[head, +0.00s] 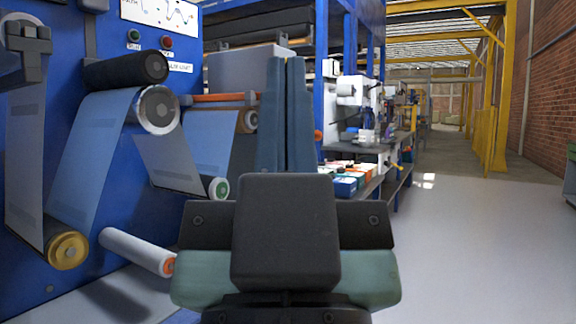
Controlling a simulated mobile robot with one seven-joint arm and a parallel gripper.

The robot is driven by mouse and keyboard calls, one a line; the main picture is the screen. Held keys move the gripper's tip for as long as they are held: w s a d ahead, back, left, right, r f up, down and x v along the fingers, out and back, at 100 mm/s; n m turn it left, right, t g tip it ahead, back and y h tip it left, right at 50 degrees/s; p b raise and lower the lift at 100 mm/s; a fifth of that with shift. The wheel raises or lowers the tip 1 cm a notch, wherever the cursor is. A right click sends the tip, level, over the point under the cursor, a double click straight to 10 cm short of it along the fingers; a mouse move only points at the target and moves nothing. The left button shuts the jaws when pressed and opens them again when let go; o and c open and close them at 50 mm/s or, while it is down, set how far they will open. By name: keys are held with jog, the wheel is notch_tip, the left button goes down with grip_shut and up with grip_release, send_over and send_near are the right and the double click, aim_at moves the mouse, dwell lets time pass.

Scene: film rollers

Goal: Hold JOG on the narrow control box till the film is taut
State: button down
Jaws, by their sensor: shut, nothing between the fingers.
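A blue machine panel (105,205) stands at the left. Grey-blue film (95,150) runs between a dark upper roller with a pale end (157,108) and a gold-ended lower roller (68,250). Another film span (25,170) hangs at the far left, and one more (172,163) slopes down to a green-ended roller (218,188). I cannot tell how taut the film is. A green button (134,46) and a red button (166,42) sit on the panel with small labels. I cannot make out a narrow control box or JOG. My gripper's fingers do not show.
A dark block of my own body hides the lower middle. A white roller (138,251) sticks out low at the left. Beyond are blue racks and a workbench (392,172). The grey floor (480,240) at the right is open, along a brick wall (545,95).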

jog(key=shift+r, duration=0.1)
notch_tip(320, 180, up, 44)
jog(key=p, duration=4.4)
jog(key=shift+r+p, duration=0.2)
jog(key=shift+p, duration=0.1)
